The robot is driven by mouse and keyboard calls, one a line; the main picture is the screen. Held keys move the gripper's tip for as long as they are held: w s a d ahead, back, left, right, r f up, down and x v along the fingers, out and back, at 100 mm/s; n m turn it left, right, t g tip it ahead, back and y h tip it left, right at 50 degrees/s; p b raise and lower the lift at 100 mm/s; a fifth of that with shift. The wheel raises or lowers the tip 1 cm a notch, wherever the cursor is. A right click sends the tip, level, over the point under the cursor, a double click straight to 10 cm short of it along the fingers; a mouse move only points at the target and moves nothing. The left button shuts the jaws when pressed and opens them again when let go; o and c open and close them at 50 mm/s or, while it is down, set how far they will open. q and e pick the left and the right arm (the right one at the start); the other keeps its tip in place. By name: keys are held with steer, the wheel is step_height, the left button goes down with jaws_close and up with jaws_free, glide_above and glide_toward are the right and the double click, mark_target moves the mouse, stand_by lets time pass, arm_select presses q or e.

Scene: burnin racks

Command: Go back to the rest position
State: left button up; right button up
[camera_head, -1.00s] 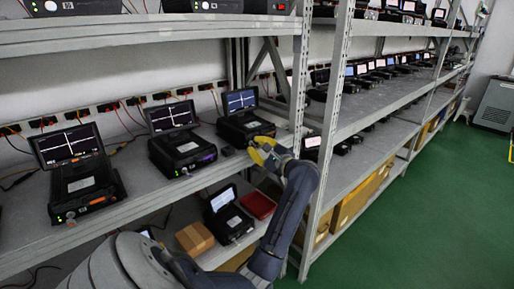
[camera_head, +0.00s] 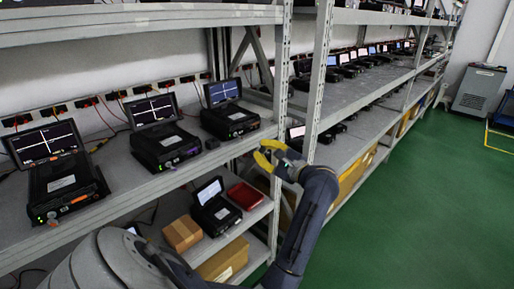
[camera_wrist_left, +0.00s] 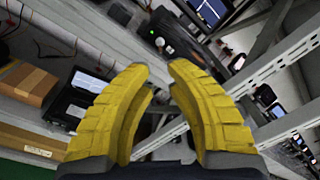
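My left gripper (camera_head: 262,154) has yellow fingers and is in front of the rack's middle shelf (camera_head: 120,193), near an upright post. In the left wrist view the two fingers of the left gripper (camera_wrist_left: 158,75) stand apart with nothing between them. Their tips point toward the shelf edge and a black device with a lit screen. My left arm comes in from the bottom left of the head view. My right gripper does not show in either view.
Three black devices with screens, one of them at the right (camera_head: 230,118), stand on the middle shelf. Below are a brown box (camera_head: 182,233), a small device (camera_head: 215,212) and a red tray (camera_head: 246,195). A metal post (camera_head: 318,85) stands close by. Green floor (camera_head: 420,210) is clear at right.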

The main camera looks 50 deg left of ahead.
arm_select(q)
steer(key=shift+d, duration=0.3)
